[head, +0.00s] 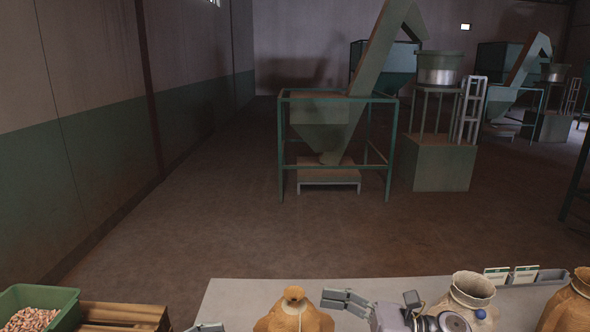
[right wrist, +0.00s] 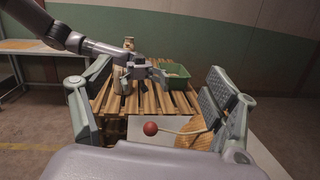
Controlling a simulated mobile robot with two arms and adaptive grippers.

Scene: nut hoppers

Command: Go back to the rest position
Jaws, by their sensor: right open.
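My right gripper (head: 345,301) is above the table in the head view, just right of a tied brown sack (head: 294,316). In the right wrist view its fingers (right wrist: 158,78) are wide apart, with nothing held between them. My left gripper (head: 207,327) shows only as a sliver at the bottom edge of the head view. The right wrist view shows my left arm reaching over a wooden pallet, its gripper (right wrist: 140,70) near a green crate; its finger state is unclear.
The pale table (head: 235,297) carries an open beige sack (head: 470,291) and another brown sack (head: 568,309) at right. A red ball (right wrist: 151,128) on a thin rod shows low in the wrist view.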

